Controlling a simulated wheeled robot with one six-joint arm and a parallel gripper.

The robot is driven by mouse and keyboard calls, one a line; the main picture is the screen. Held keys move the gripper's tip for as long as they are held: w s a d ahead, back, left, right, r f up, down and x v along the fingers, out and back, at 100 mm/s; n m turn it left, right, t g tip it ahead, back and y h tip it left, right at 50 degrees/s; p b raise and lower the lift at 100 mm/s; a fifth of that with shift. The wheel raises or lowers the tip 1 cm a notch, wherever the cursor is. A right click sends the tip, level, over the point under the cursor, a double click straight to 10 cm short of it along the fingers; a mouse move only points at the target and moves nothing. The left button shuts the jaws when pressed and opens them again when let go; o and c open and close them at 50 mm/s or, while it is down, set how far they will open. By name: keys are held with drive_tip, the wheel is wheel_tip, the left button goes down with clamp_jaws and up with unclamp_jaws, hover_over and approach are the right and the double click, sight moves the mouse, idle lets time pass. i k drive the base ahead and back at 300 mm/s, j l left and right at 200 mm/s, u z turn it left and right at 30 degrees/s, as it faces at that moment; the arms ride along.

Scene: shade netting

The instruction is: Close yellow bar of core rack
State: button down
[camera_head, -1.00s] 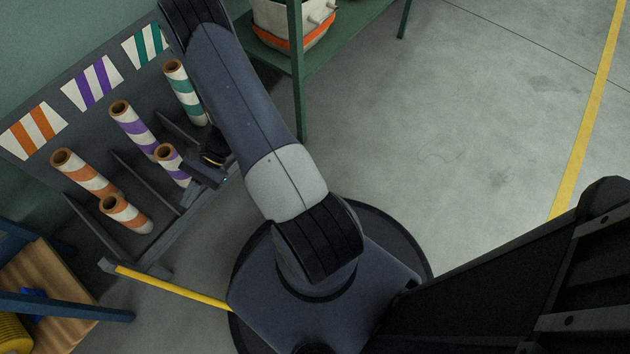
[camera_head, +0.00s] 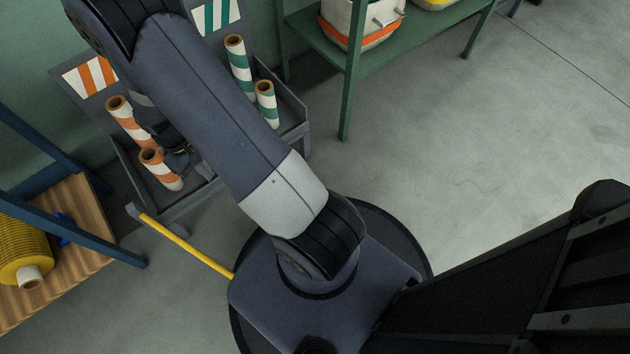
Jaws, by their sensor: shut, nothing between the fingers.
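The grey core rack (camera_head: 296,108) stands at the upper left, partly covered by my arm. Its yellow bar (camera_head: 187,248) joins the rack's front left corner and sticks out across the floor toward my base, at an angle away from the rack's front. The bar's far end meets the edge of my base in the picture; whether it touches cannot be told. My gripper (camera_head: 184,158) is shut and empty over the left part of the rack, close to the orange-striped rolls (camera_head: 158,168). It is small, dark and partly hidden by my arm, well apart from the bar.
Green-striped rolls (camera_head: 238,70) stand in the rack's right part. A blue-framed wooden shelf (camera_head: 75,240) with a yellow spool (camera_head: 22,255) is at the left. A green shelf (camera_head: 400,48) is at the top. The floor at the right is clear.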

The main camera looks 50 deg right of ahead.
sight(203, 258)
drive_tip(key=u, duration=1.8)
drive_tip(key=k+u, duration=0.4)
drive_tip(key=k+j+u, duration=0.1)
drive_tip(key=k+u, duration=0.3)
